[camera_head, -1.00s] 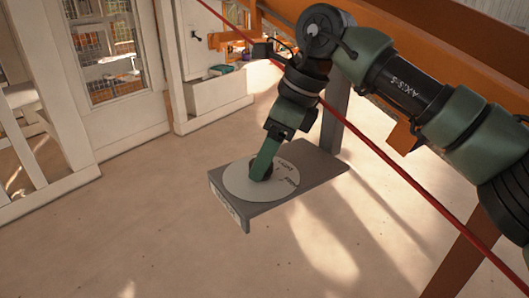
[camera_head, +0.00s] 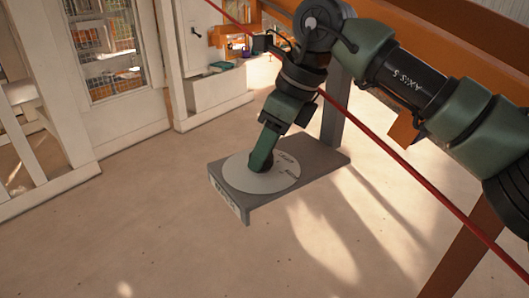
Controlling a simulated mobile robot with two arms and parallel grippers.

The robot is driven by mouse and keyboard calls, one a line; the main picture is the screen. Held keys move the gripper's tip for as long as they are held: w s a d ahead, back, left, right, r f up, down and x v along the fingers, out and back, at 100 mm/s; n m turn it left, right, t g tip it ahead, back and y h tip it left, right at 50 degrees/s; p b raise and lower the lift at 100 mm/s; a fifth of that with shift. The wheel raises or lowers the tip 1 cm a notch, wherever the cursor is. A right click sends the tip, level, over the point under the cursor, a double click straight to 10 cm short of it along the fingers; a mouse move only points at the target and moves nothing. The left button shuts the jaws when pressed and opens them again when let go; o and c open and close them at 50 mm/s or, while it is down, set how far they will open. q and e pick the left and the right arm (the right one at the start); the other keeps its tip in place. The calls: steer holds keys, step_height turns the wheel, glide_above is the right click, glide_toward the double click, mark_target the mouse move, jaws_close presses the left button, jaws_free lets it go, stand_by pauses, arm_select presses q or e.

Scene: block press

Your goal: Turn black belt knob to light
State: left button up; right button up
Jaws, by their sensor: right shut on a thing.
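The black knob (camera_head: 263,168) stands at the middle of a round pale dial plate (camera_head: 240,181) with dark lettering along its right side. The dial lies on a grey shelf-like panel (camera_head: 318,160). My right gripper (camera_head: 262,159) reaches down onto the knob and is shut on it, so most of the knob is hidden. The lettering is too small to read surely, and I cannot tell which mark the knob points to. My left gripper is not in view.
A red cable or bar (camera_head: 375,139) runs diagonally behind and beside my right arm. An orange frame (camera_head: 459,52) stands at the right. White cabinets (camera_head: 120,90) stand at the back left. The floor in front of the panel is clear.

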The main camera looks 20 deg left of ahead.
steer(key=m+t+b, duration=0.1)
steer(key=m+b, duration=0.2)
steer(key=m, duration=0.1)
steer(key=shift+s+f+t+b, duration=0.1)
steer(key=shift+f+t+b, duration=0.05)
steer(key=shift+t+b, duration=0.25)
steer(key=m+b, duration=0.1)
steer(key=m, duration=0.1)
steer(key=shift+m+t+h+b, duration=0.3)
steer(key=shift+t+h+b, duration=0.05)
steer(key=shift+t+h, duration=0.05)
steer(key=shift+s+a+r+m+t+h+b, duration=0.1)
steer(key=shift+m+t+h+b, duration=0.2)
steer(key=shift+m, duration=0.4)
steer(key=shift+r+m+t+h+b, duration=0.1)
steer(key=shift+m+b, duration=0.25)
steer(key=shift+m, duration=0.35)
steer(key=o, duration=1.3)
steer(key=shift+o, duration=0.2)
steer(key=v, duration=0.7)
steer(key=shift+r, duration=0.35)
steer(key=shift+s+f, duration=0.1)
steer(key=shift+s, duration=0.1)
